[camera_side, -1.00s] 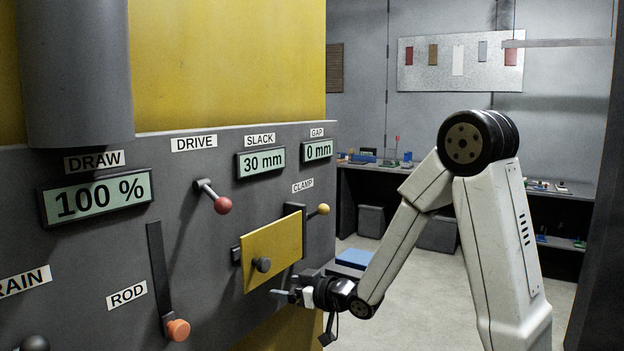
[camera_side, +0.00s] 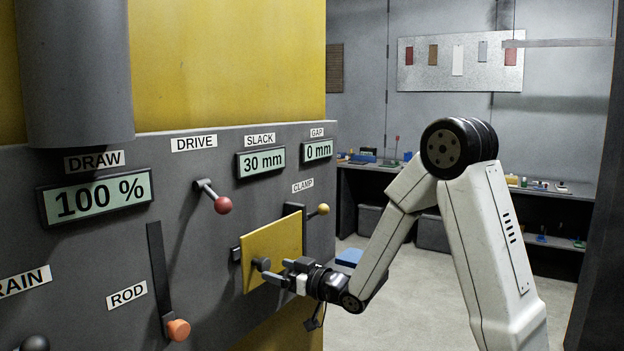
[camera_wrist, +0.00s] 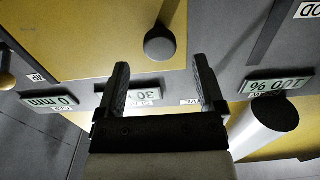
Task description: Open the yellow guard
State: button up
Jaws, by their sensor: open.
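The yellow guard (camera_side: 278,244) is a flat plate over the panel below the CLAMP label. It seems to lie parallel to the panel. A dark round knob (camera_side: 261,264) stands out from its lower left part. In the wrist view the guard (camera_wrist: 100,45) fills the top and its knob (camera_wrist: 160,43) lies just beyond the fingertips, between their lines. My gripper (camera_side: 273,270) is open at the knob. In the wrist view the two fingers of my gripper (camera_wrist: 160,62) are apart with nothing between them. Whether a finger touches the knob cannot be told.
The grey panel (camera_side: 120,235) carries a red-knobbed DRIVE lever (camera_side: 223,204) above left of the guard, an orange-knobbed ROD lever (camera_side: 178,329) at lower left and a small yellow-knobbed CLAMP lever (camera_side: 323,209) at the guard's upper right. Open floor (camera_side: 420,290) lies to the right.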

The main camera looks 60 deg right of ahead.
aim_at(267, 266)
jog(key=shift+w, duration=2.5)
grip_shut()
